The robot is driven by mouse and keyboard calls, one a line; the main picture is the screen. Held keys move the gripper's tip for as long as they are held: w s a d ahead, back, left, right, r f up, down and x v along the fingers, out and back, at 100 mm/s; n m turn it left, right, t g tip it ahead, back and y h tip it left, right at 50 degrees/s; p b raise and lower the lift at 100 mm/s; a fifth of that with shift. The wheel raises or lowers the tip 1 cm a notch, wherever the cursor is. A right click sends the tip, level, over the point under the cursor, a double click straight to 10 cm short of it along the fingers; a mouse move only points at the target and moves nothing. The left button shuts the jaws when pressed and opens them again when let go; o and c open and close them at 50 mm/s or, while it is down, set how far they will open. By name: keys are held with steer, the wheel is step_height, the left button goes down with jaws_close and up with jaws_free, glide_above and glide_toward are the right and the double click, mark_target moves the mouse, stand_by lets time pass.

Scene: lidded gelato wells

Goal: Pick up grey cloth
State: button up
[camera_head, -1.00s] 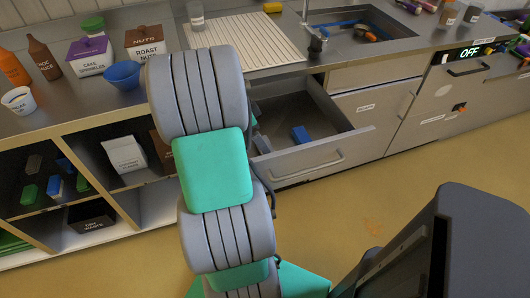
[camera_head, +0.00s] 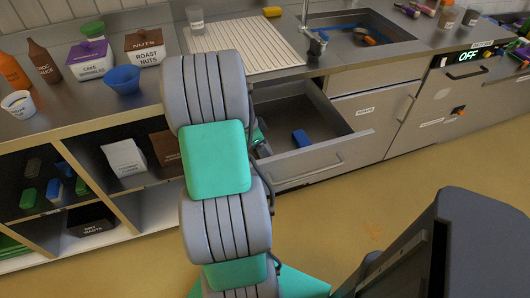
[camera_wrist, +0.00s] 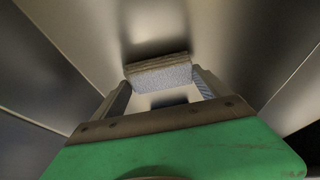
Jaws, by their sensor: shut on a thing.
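The grey cloth (camera_wrist: 160,73) shows in the wrist view as a light grey, speckled folded block between my fingertips. My gripper (camera_wrist: 162,84) is shut on it, with one finger at each side. Smooth metal surfaces surround the cloth in that view, and a dark shadow lies just behind it.
A blue block (camera_head: 301,138) lies on the drawer floor. The counter above holds a ribbed draining board (camera_head: 240,45) and a sink (camera_head: 360,30). Open shelves with a white carton (camera_head: 124,158) stand left of my arm. The floor in front is clear.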

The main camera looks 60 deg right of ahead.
steer(key=c, duration=0.4)
step_height(320, 180, up, 10)
steer(key=shift+p, duration=0.3)
steer(key=o, duration=0.8)
steer(key=c, duration=1.3)
